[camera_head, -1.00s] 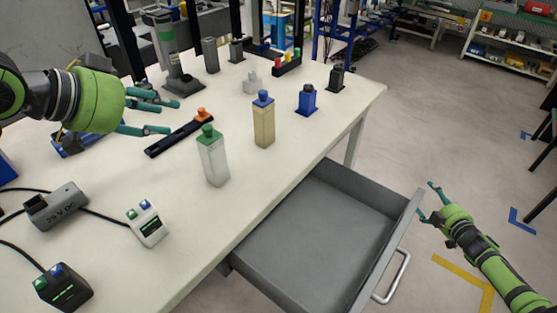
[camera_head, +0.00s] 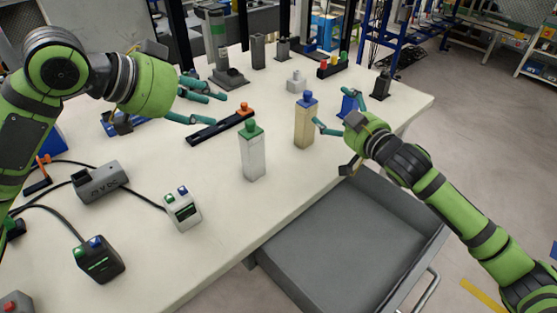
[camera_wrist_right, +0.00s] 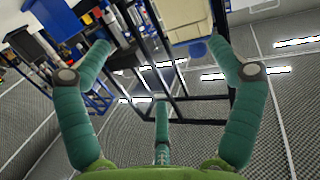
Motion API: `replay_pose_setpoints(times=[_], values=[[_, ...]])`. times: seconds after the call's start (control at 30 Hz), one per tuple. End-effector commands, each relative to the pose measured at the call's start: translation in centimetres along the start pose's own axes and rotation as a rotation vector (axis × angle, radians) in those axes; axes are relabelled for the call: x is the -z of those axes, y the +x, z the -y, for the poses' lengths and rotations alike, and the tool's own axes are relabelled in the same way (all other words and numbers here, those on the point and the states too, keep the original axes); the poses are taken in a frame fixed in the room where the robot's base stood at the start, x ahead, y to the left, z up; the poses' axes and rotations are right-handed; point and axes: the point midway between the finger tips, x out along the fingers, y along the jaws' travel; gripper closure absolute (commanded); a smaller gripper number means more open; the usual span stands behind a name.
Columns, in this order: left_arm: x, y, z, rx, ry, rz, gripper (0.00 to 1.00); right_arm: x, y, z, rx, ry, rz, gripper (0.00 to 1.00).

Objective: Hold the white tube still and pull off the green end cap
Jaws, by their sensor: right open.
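The white tube (camera_head: 253,160) stands upright on the table near its front edge. Its green end cap (camera_head: 251,127) sits on top. My left gripper (camera_head: 220,108) is open and empty, above the table to the upper left of the tube. My right gripper (camera_head: 335,108) is open and empty near the tan tube (camera_head: 304,127), to the right of the white tube. In the right wrist view my right gripper's fingers (camera_wrist_right: 165,70) are spread with nothing between them, and the white tube does not show.
The tan tube with a blue cap stands just right of the white tube. A blue block (camera_head: 347,104) is partly hidden behind my right gripper. An open grey drawer (camera_head: 345,245) juts out below the table edge. A black bar (camera_head: 218,129) lies behind the white tube.

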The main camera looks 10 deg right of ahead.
Motion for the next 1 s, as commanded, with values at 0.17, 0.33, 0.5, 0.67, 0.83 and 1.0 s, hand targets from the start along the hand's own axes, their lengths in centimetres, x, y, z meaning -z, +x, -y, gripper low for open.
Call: replay_pose_setpoints(times=[0.17,0.33,0.5,0.67,0.83,1.0], values=[[0.0,0.0,0.0,0.000,0.000,0.000,0.61,1.0,-0.7,9.9,0.167,0.062,0.093,0.08],[0.0,0.0,0.0,0.000,0.000,0.000,0.61,-1.4,-2.2,15.5,0.267,0.065,0.194,0.08],[0.0,0.0,0.0,0.000,0.000,0.000,0.61,-2.5,-3.0,17.8,0.310,0.062,0.239,0.08],[0.0,0.0,0.0,0.000,0.000,0.000,0.61,-3.1,-1.7,18.5,0.315,0.063,0.246,0.08],[0.0,0.0,0.0,0.000,0.000,0.000,0.61,-3.7,0.7,19.2,0.313,0.060,0.245,0.08],[0.0,0.0,0.0,0.000,0.000,0.000,0.61,-4.1,2.5,19.8,0.313,0.060,0.245,0.08]])
